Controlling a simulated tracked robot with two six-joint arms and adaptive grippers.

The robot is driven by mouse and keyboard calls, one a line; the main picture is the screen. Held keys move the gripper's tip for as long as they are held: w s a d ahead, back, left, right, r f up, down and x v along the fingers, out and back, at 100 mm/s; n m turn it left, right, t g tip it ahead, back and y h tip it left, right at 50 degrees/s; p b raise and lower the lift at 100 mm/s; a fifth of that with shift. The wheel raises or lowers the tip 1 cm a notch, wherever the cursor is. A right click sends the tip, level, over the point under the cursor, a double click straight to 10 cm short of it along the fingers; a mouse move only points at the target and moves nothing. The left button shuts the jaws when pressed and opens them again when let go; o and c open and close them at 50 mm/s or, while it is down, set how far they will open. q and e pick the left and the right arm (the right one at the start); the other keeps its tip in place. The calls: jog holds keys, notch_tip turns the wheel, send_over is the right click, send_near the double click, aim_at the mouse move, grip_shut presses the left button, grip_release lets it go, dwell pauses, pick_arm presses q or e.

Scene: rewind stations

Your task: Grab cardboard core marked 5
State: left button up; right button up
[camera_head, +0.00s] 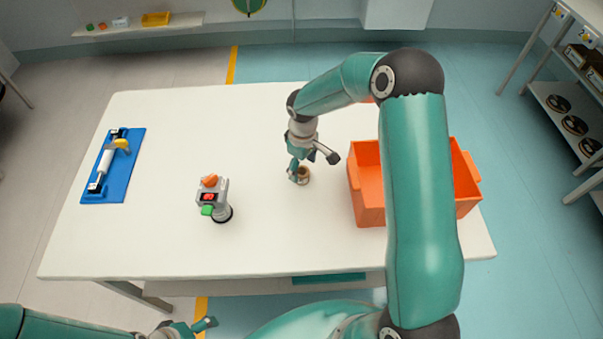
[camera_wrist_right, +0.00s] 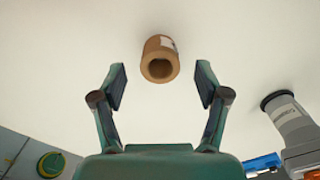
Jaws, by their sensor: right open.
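A small brown cardboard core (camera_head: 304,177) stands on the white table near its middle, partly covered by my right gripper (camera_head: 311,166). In the right wrist view the core (camera_wrist_right: 160,62) shows its hollow end and a pale label, whose mark I cannot read. My right gripper (camera_wrist_right: 162,84) is open, with its fingers apart to either side of the core and the core just beyond the fingertips. It does not appear to touch it. My left gripper (camera_head: 191,328) is at the bottom edge, in front of the table and partly cut off; its opening is unclear.
An orange crate (camera_head: 366,208) stands just right of the core, partly behind my right arm. A grey device (camera_head: 221,188) with orange and green buttons stands left of the core. A blue board (camera_head: 113,192) with a roller lies at the left. The table between them is clear.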

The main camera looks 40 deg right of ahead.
aim_at(302, 173)
jog(key=shift+w+f+p, duration=0.1)
jog(key=shift+f+p, duration=0.3)
jog(key=shift+f, duration=1.45)
jog(key=c, duration=1)
